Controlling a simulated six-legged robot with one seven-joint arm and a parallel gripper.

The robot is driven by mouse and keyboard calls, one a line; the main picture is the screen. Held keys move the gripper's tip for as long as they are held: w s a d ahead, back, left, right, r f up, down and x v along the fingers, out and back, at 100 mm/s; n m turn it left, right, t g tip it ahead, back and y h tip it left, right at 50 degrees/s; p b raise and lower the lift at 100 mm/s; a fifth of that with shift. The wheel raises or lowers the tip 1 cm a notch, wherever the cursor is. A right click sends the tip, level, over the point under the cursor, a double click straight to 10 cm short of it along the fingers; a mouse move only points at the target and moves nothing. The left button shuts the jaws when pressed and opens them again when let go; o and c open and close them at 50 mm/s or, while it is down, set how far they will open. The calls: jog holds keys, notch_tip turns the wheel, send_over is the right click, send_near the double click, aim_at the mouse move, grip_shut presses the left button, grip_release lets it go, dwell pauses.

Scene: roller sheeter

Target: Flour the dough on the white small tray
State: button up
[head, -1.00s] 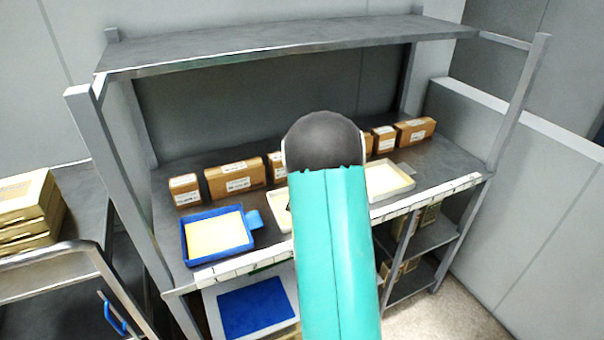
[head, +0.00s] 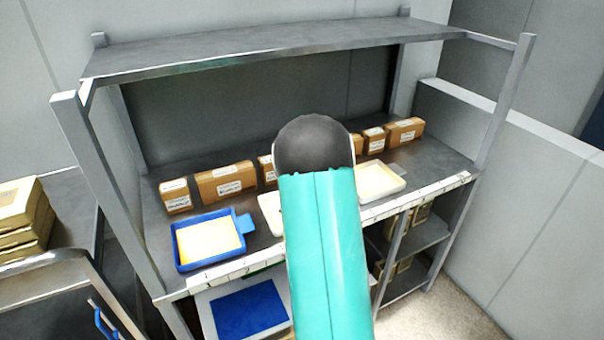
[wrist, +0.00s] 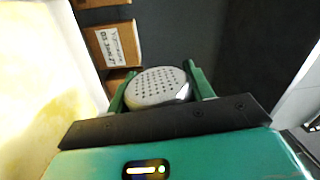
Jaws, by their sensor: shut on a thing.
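My gripper (wrist: 158,88) is shut on a shaker (wrist: 155,86) with a round, perforated pale top, held between its green fingers. In the head view my arm hides the gripper and shaker. A pale yellow, dough-like surface (wrist: 35,80) with a whiter patch fills the left of the wrist view, close by; I cannot tell which tray it belongs to. In the head view, a white tray (head: 380,183) with a cream-coloured inside shows right of my arm. Another white tray (head: 268,205) shows left of my arm, mostly hidden, so its contents are unclear.
A blue tray (head: 242,262) with a pale yellow slab (head: 208,242) lies on the left of the shelf. Cardboard boxes (head: 225,182) line the back. An upper shelf (head: 270,48) overhangs, with posts at its ends. A blue sheet (head: 250,308) lies lower down.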

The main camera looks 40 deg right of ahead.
jog(key=shift+w+a, duration=0.1)
jog(key=shift+a, duration=0.25)
jog(key=shift+s+d, duration=0.2)
jog(key=shift+d, duration=0.5)
jog(key=shift+s+d, duration=0.2)
jog(key=shift+d, duration=0.55)
jog(key=shift+s+d, duration=0.2)
jog(key=shift+d, duration=0.5)
jog(key=shift+w+a, duration=0.2)
jog(key=shift+a, duration=0.5)
jog(key=shift+w+a, duration=0.2)
jog(key=shift+a, duration=0.5)
jog(key=shift+w+a, duration=0.2)
jog(key=shift+a, duration=0.5)
jog(key=shift+d, duration=0.1)
jog(key=d, duration=0.2)
jog(key=s+d, duration=0.1)
jog(key=d, duration=0.1)
jog(key=shift+s, duration=0.15)
